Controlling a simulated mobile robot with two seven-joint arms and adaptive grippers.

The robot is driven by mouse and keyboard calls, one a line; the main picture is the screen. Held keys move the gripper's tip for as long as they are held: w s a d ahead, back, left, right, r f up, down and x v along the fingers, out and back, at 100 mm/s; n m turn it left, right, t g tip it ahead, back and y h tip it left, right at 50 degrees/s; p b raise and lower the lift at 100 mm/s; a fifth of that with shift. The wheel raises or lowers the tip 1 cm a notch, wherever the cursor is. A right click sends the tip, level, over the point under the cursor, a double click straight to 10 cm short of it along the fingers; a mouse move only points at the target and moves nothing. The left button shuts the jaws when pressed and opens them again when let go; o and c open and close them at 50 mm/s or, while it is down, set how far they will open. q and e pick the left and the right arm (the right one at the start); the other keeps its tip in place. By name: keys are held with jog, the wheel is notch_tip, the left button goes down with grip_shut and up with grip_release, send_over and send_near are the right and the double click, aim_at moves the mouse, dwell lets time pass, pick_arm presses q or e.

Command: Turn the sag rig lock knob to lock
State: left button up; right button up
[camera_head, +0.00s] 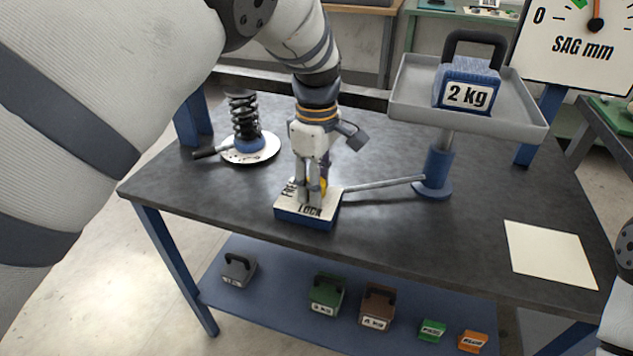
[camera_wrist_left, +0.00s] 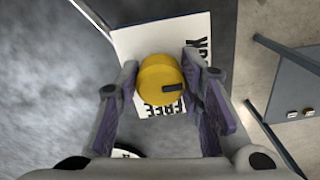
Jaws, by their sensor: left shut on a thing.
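The yellow lock knob (camera_wrist_left: 162,80) sits on a white-topped plate with a blue base (camera_head: 306,224), near the front edge of the bench. The plate's label reads FREE on one side and LOCK on the front side. My left gripper (camera_head: 314,194) points down over the plate. Its fingers (camera_wrist_left: 162,88) are shut on the knob from both sides. In the left wrist view, the knob's dark pointer mark points right, toward the side with the LOCK lettering. FREE shows just below the knob there. In the head view the fingers hide most of the knob. My right gripper is out of view.
A rod runs from the plate to a blue post bearing a grey tray (camera_head: 530,122) with a 2 kg weight (camera_head: 466,84). A black spring (camera_head: 244,118) stands on a white disc at left. A blank sheet (camera_head: 548,255) lies at right. Several weights sit on the lower shelf (camera_head: 275,265).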

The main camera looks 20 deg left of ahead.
pick_arm(q)
jog(key=o, duration=1.2)
jog(key=shift+f, duration=0.1)
jog(key=shift+c, duration=0.2)
notch_tip(320, 180, up, 12)
